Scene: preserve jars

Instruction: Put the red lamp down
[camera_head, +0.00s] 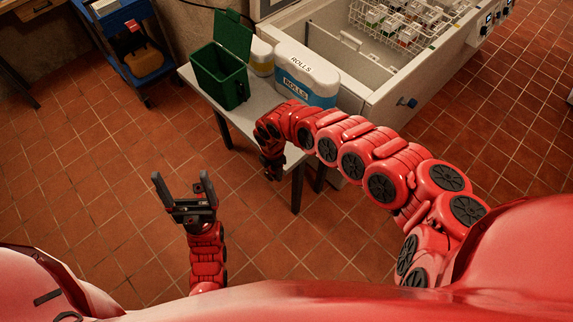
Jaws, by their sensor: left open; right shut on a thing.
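My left gripper (184,190) is open and empty, with its two dark fingers pointing up over the tiled floor. My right arm reaches left and bends down at the near edge of the grey table. My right gripper (272,172) is small and dark at the end of that arm, beside the table edge. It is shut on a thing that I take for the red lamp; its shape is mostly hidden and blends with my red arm. I cannot tell whether it touches anything else.
The grey table (262,101) bears a green open-lidded bin (221,76) and a blue and white ROLLS container (306,80). A grey basin unit (385,80) with a wire rack (397,22) stands behind. A blue trolley (118,20) stands far left. The floor (100,190) is clear.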

